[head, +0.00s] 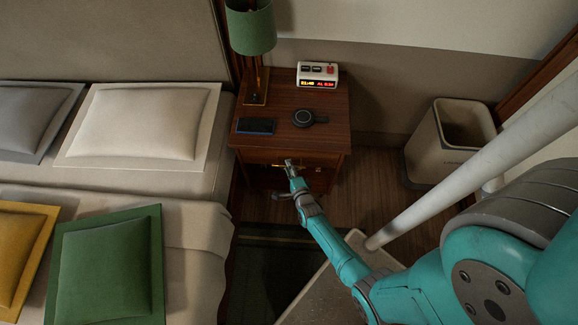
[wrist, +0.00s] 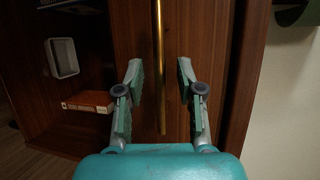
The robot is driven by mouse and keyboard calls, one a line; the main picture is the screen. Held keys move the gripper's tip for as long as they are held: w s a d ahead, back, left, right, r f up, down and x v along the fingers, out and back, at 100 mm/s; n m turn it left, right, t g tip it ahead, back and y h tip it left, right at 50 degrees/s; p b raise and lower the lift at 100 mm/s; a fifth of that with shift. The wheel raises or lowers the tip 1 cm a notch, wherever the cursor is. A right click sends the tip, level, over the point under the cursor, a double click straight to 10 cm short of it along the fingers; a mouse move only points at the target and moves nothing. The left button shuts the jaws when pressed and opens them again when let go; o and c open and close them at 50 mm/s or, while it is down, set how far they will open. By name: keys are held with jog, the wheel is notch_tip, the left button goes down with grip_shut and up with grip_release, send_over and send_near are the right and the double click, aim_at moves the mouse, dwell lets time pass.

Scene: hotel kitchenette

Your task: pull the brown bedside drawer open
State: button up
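The brown bedside drawer (head: 262,156) is in the upper front of the wooden nightstand. Its front looks closed in the head view; its wood panel (wrist: 212,45) fills the middle of the wrist view. A slim brass bar handle (wrist: 158,45) runs across it, upright in the wrist view. My gripper (wrist: 158,80) is open, one finger on each side of the handle with a visible gap on both sides. In the head view my gripper (head: 290,163) is at the drawer front and partly hides the handle.
A lamp (head: 250,35), clock (head: 317,74), phone (head: 256,126) and round dark charger-like object (head: 304,118) stand on the nightstand. An open shelf holds an orange-brown book (wrist: 90,102) and white container (wrist: 62,57). The bed is left, a bin (head: 430,145) right.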

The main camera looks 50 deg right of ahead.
jog(key=shift+w+d+f, duration=0.1)
jog(key=shift+w+d, duration=0.15)
jog(key=shift+w, duration=0.15)
grip_shut()
